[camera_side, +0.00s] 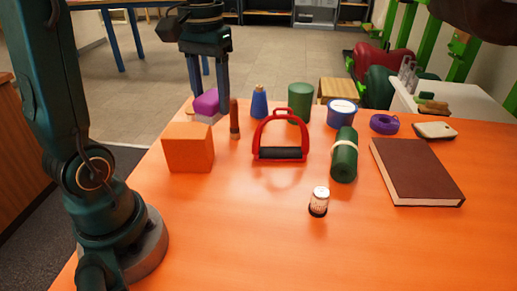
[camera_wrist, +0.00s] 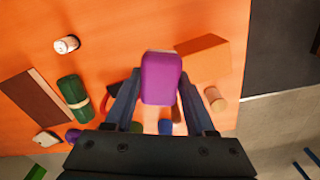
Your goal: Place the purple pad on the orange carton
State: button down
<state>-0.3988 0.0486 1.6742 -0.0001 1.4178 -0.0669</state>
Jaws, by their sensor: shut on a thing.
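The purple pad (camera_side: 206,102) is held in my gripper (camera_side: 208,97), behind and above the orange carton (camera_side: 188,148) in the side view. In the wrist view the pad (camera_wrist: 160,80) sits between the two fingers of my gripper (camera_wrist: 160,88), which are shut on its sides. The carton also shows in the wrist view (camera_wrist: 205,57), up and to the right of the pad. The pad looks clear of the carton. The carton's top is bare.
A tan cylinder (camera_wrist: 215,99) stands near the carton. A brown upright piece (camera_side: 235,120), a blue bottle (camera_side: 259,104) and a red stirrup (camera_side: 268,128) stand to the carton's right. A shaker (camera_side: 319,201), green roll (camera_side: 344,165) and book (camera_side: 415,172) are farther right. The front table is clear.

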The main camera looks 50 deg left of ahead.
aim_at(186, 130)
jog(key=s+a+r+n, duration=0.1)
jog(key=s+a+n, duration=0.25)
jog(key=a, duration=0.55)
jog(key=shift+w+f, duration=0.15)
jog(key=shift+f, duration=1.7)
jog(key=shift+w+f, duration=0.15)
jog(key=shift+f, duration=1.7)
jog(key=shift+f, duration=0.15)
jog(key=shift+c, duration=1.2)
grip_release()
